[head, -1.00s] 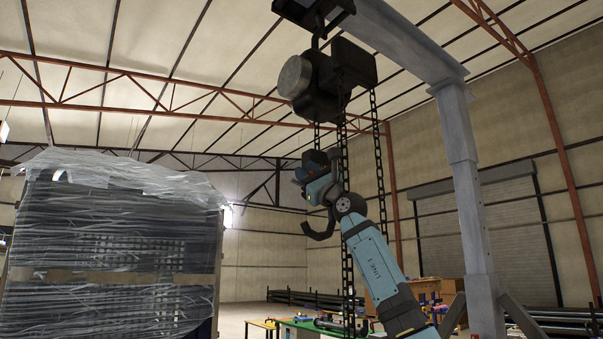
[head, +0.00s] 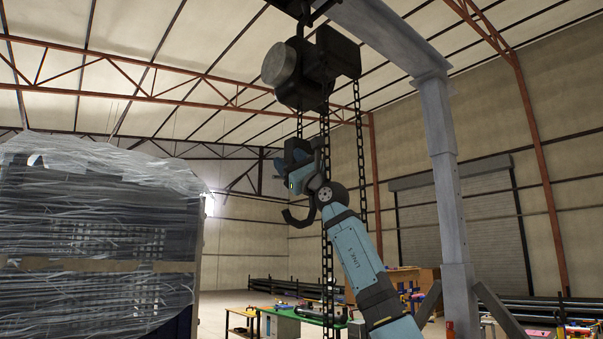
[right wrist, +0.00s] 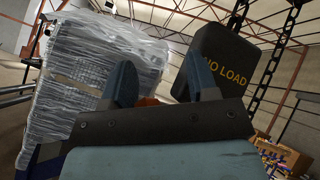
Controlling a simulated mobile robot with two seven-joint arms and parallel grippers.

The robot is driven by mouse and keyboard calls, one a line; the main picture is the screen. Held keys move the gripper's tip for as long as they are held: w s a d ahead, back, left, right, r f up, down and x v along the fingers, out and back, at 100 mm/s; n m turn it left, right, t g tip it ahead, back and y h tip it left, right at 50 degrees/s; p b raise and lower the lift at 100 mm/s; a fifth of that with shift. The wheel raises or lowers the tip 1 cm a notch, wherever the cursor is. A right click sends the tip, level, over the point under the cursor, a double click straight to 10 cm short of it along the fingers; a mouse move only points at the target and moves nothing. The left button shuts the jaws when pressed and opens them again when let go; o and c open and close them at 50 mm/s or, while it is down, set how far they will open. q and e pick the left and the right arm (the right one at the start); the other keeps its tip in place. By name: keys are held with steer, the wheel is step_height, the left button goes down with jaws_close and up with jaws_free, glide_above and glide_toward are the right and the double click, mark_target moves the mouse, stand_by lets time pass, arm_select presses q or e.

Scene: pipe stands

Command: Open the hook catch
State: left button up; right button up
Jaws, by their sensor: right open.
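A black hook (head: 298,217) hangs below the chain hoist, its open curve to the left of my arm in the head view. My right gripper (head: 289,163) is just above the hook, its dark fingers apart. In the right wrist view my right gripper (right wrist: 160,68) is open, with a finger on each side. A small orange piece (right wrist: 147,101) shows low between the fingers, partly hidden by the gripper body. I cannot tell whether it is the catch. A black block (right wrist: 217,62) lettered "NO LOAD" is beside the right finger. My left gripper is out of view.
The hoist body (head: 287,67) hangs from a grey gantry (head: 445,165), with chains (head: 361,160) close to my right arm. A wrapped stack (head: 95,245) stands at left. A green-topped table (head: 290,314) is low in the background.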

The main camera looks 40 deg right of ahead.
arm_select(q)
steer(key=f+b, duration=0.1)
steer(key=b, duration=0.1)
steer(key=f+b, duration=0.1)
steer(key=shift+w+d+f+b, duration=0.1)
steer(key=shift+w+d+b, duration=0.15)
steer(key=shift+b, duration=0.15)
arm_select(e)
steer(key=v, duration=1.3)
steer(key=shift+s, duration=0.15)
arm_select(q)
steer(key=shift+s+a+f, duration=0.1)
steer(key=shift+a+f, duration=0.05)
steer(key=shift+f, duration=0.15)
arm_select(e)
steer(key=shift+f, duration=0.1)
